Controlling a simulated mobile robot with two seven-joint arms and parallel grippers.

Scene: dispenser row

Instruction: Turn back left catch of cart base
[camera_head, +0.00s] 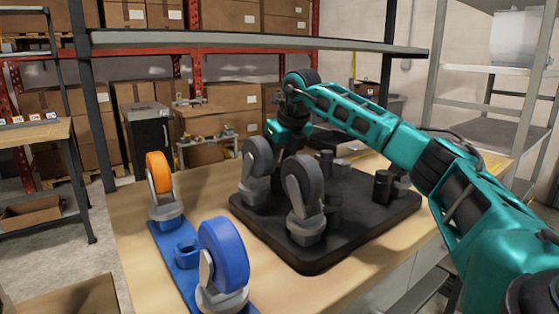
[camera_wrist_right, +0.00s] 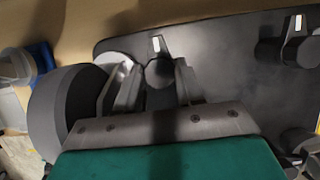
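The cart base (camera_head: 350,220) is a black plate with rounded corners lying on the wooden table. Two grey caster wheels stand on it, a rear one (camera_head: 257,156) and a front one (camera_head: 303,181). Black round catches show on the plate, one at the right (camera_head: 382,187). My right gripper (camera_wrist_right: 156,82) reaches down behind the rear caster; its fingers are hidden in the head view. In the right wrist view its fingers stand apart on either side of a round black catch (camera_wrist_right: 160,73) with a white mark. Whether they press on it is unclear. My left gripper is out of view.
A blue base (camera_head: 182,265) with an orange wheel (camera_head: 158,172) and a blue wheel (camera_head: 224,250) stands left of the black plate. A grey caster wheel (camera_wrist_right: 62,112) is close beside my right fingers. A metal shelf (camera_head: 250,42) spans above the table's far side.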

